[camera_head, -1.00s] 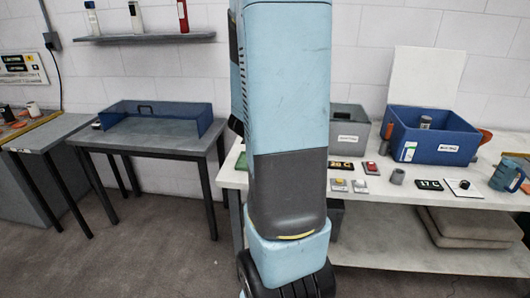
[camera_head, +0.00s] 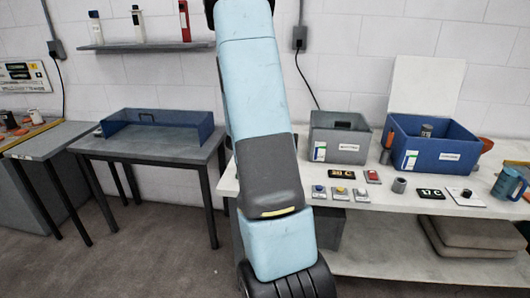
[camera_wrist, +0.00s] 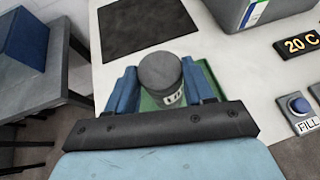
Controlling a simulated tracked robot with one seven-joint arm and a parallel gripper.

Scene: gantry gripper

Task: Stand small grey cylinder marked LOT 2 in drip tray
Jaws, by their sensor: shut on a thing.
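My gripper (camera_wrist: 161,88) is shut on a small grey cylinder (camera_wrist: 159,69), seen in the wrist view between its blue fingers. The cylinder's round dark top faces the camera, and a white label with black marks, only partly legible, shows on its side. Beneath and around it is a green surface (camera_wrist: 151,104), mostly hidden by the cylinder and fingers; it may be the drip tray. I cannot tell whether the cylinder touches it. The gripper is outside the head view.
The white bench (camera_head: 345,205) carries a grey bin (camera_head: 340,146), a blue bin (camera_head: 433,147) with a cylinder inside, another small grey cylinder (camera_head: 399,185), buttons and a blue mug (camera_head: 508,183). A dark mat (camera_wrist: 145,26) lies beyond my gripper. A grey table (camera_head: 150,149) stands left.

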